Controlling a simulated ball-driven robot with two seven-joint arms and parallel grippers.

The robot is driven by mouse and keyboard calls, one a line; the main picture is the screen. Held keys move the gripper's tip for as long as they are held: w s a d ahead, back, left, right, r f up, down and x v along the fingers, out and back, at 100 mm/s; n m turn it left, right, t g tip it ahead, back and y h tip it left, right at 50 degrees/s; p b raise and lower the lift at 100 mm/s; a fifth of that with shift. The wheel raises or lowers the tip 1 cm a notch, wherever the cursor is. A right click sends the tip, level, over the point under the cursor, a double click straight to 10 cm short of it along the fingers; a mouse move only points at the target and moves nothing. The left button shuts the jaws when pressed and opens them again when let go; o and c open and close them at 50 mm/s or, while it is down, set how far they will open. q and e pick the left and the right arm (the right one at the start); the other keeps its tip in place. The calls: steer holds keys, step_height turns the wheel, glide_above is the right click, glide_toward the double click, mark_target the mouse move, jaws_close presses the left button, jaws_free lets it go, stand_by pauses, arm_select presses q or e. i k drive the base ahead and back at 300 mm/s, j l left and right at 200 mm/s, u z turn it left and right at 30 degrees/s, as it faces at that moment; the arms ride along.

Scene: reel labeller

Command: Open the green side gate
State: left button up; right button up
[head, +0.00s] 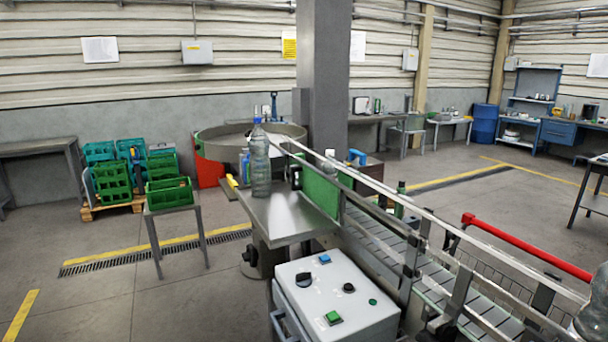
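The green side gate (320,190) is an upright green panel at the middle of the head view. It stands along the near side of the conveyor (400,250), between the belt and the steel table (285,215). It looks in line with the conveyor's side, but I cannot tell for sure whether it is latched. Part of its far end is near small dark fittings. Neither of my grippers shows in this view.
A clear bottle (260,162) stands on the steel table. A white control box (335,295) with green and blue buttons is in front. A red bar (525,246) runs along the conveyor's right.

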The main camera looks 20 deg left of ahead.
mark_target(326, 194)
steer(key=i+j, duration=0.15)
steer(key=j, duration=0.2)
steer(key=i+j+z, duration=0.1)
steer(key=j, duration=0.3)
steer(key=i+j, duration=0.15)
steer(key=j, duration=0.2)
steer(key=i+j, duration=0.15)
steer(key=j, duration=0.2)
steer(key=i+j+z, duration=0.1)
steer(key=j, duration=0.3)
steer(key=i+j, duration=0.15)
steer(key=j, duration=0.25)
steer(key=i+j+z, duration=0.1)
steer(key=j, duration=0.25)
